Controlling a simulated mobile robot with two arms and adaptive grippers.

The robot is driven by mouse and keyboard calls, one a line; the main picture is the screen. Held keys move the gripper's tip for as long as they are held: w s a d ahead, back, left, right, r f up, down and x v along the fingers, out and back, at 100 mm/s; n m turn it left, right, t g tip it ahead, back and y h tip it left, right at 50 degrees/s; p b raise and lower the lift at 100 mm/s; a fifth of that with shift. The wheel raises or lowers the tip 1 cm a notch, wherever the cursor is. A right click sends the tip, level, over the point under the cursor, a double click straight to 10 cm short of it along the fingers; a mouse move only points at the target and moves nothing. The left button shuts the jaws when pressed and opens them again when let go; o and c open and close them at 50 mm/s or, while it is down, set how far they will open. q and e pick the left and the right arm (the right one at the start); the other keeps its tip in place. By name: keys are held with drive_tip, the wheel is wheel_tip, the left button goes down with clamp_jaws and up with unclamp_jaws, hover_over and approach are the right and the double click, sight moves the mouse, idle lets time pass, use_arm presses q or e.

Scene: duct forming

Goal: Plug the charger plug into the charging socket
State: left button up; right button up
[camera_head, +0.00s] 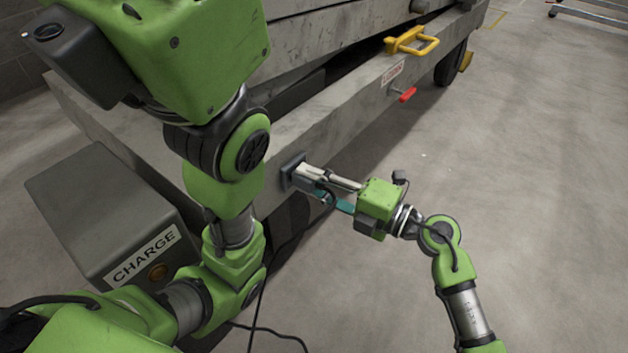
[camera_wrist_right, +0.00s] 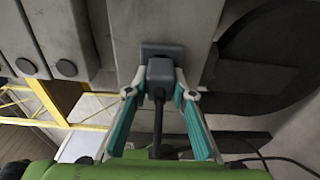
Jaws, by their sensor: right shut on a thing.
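The charging socket (camera_head: 289,168) is a dark square housing on the side of the grey lift platform. It also shows in the wrist view (camera_wrist_right: 150,47). The dark grey charger plug (camera_wrist_right: 160,70) sits right in front of the socket, lined up with it. It appears to touch the socket; how deep it sits cannot be told. My right gripper (camera_head: 318,181) is shut on the plug, with a teal-padded finger on each side. A black cable (camera_wrist_right: 158,125) runs back from the plug between the fingers. The left arm's large green end is near the camera; its fingers are not visible.
A grey charger box (camera_head: 85,215) labelled CHARGE stands at the left by the platform. Black cables (camera_head: 262,300) trail on the floor. A red lever (camera_head: 408,95) and a yellow bracket (camera_head: 412,41) stick out farther along the platform.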

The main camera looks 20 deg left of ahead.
drive_tip(key=o, duration=1.1)
drive_tip(key=shift+d, duration=0.1)
drive_tip(key=shift+s+d, duration=0.1)
drive_tip(key=shift+d, duration=0.25)
drive_tip(key=v, duration=1.1)
drive_tip(key=shift+s+r, duration=0.1)
